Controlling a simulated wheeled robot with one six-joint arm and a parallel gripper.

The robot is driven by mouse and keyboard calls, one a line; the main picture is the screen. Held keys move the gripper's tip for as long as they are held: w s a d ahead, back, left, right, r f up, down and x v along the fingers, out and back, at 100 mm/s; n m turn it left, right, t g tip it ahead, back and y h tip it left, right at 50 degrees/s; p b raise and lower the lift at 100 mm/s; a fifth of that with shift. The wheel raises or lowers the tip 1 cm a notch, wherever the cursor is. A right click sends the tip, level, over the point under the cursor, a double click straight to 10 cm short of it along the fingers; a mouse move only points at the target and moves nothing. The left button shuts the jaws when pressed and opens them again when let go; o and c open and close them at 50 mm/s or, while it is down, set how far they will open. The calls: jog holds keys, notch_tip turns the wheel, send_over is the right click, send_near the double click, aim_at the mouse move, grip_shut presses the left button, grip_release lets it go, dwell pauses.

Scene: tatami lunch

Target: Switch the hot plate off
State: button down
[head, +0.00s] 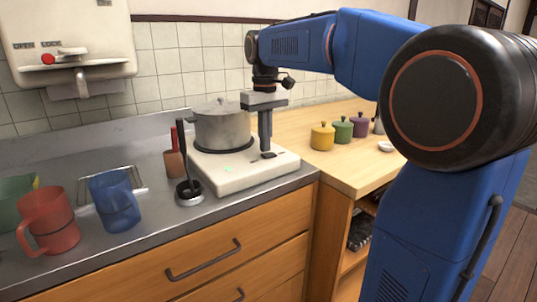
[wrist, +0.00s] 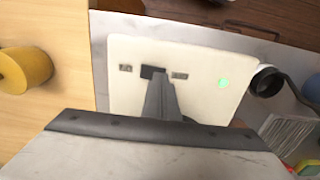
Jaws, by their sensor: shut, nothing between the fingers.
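The hot plate (head: 255,176) is a cream-white slab on the steel counter, with a lidded grey pot (head: 222,128) on its dark burner. A green light (head: 228,170) glows on its top; it also shows in the wrist view (wrist: 223,83). A dark switch (wrist: 152,72) sits between two small grey labels (wrist: 126,68) (wrist: 180,76). My gripper (head: 266,150) is shut and empty, pointing down over the right part of the plate. In the wrist view its fingertips (wrist: 160,84) are right at the switch and partly hide it. I cannot tell whether they touch it.
A dark ladle stands in a small holder (head: 189,194) at the plate's front left, beside a brown utensil cup (head: 175,163). Red (head: 47,220) and blue (head: 115,203) pitchers stand farther left. Yellow (head: 322,137), green and purple lidded pots stand on the wooden counter to the right.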

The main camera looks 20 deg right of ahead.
aim_at(265, 155)
jog(key=shift+f, duration=0.75)
dwell(0.9)
jog(key=shift+r, duration=0.1)
notch_tip(265, 155, up, 7)
dwell(1.0)
dwell(0.3)
jog(key=s+f+m+t, duration=0.2)
jog(key=s+f+t, duration=0.2)
jog(key=s+f, duration=2)
jog(key=s+a, duration=0.1)
jog(key=s, duration=0.3)
jog(key=shift+f+t, duration=0.4)
jog(key=shift+s, duration=0.1)
